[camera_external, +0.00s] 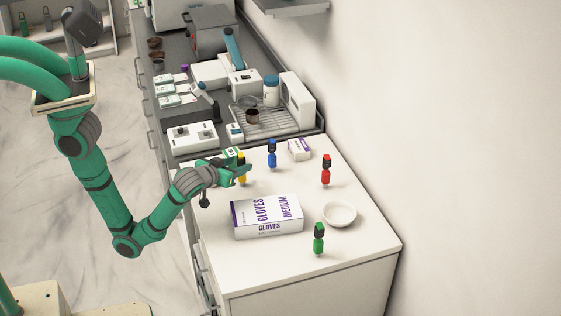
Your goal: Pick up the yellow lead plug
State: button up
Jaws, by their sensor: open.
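The yellow lead plug (242,174) stands upright on the white counter, at its left side near the edge. My gripper (240,172) is at the yellow plug, reaching in from the left. Its jaws are open, and the fingers partly overlap the plug in this view. I cannot tell whether the plug is fully between the fingers or whether they touch it.
A blue plug (272,155), a red plug (326,171) and a green plug (319,240) stand on the counter (350,258). A gloves box (267,217), a white bowl (339,214) and a small box (299,149) are there too. A drying rack (268,124) stands behind.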

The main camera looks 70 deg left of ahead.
jog(key=shift+x, duration=3.85)
jog(key=shift+s+a, duration=0.15)
jog(key=shift+c, duration=0.7)
jog(key=c, duration=1)
